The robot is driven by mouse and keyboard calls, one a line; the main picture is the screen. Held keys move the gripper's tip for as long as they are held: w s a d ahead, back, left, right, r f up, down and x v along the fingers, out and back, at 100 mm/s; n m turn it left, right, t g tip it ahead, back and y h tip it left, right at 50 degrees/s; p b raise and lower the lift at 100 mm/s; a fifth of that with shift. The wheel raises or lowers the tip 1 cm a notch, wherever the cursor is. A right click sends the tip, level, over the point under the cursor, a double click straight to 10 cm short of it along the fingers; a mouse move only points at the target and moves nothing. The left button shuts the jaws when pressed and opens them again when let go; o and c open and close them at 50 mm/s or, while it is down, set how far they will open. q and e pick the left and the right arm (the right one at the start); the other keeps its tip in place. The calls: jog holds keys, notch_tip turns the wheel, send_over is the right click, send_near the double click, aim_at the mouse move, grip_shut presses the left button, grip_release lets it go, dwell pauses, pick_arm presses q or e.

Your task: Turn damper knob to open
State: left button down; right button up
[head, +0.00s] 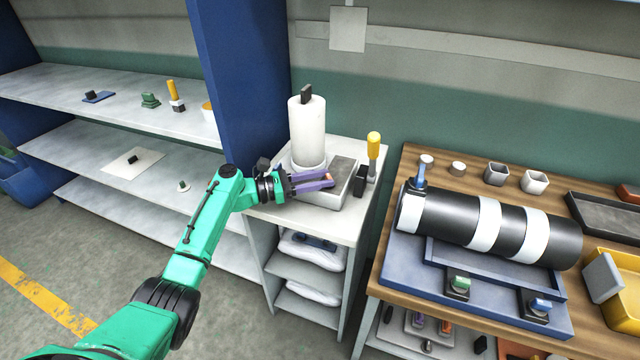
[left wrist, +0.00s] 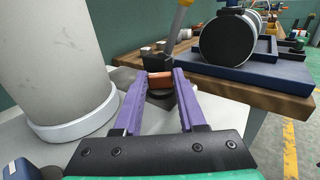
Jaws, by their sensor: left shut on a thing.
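A small orange knob (left wrist: 160,80) sits between the purple fingertips of my left gripper (left wrist: 163,78) in the left wrist view, with a dark round base (left wrist: 161,98) below it. I take it for the damper knob; I see no marking that tells its open position. In the head view my left gripper (head: 329,178) is shut on the knob over a grey box (head: 346,183) on the white stand, in front of a white upright cylinder (head: 307,135). The fingers hide much of the knob there. My right gripper is not in view.
A yellow-handled lever (head: 374,146) stands just right of the grey box. A wooden bench (head: 410,170) to the right carries a black-and-white banded cylinder (head: 460,215) on a blue tray. Shelves (head: 100,95) hold small parts at left. Open floor lies at lower left.

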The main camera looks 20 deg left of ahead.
pick_arm(q)
jog(key=shift+c, duration=2.4)
grip_release()
jog(key=b+v, duration=0.1)
jog(key=v, duration=1.3)
jog(key=shift+s+a, duration=0.15)
jog(key=shift+a, duration=0.1)
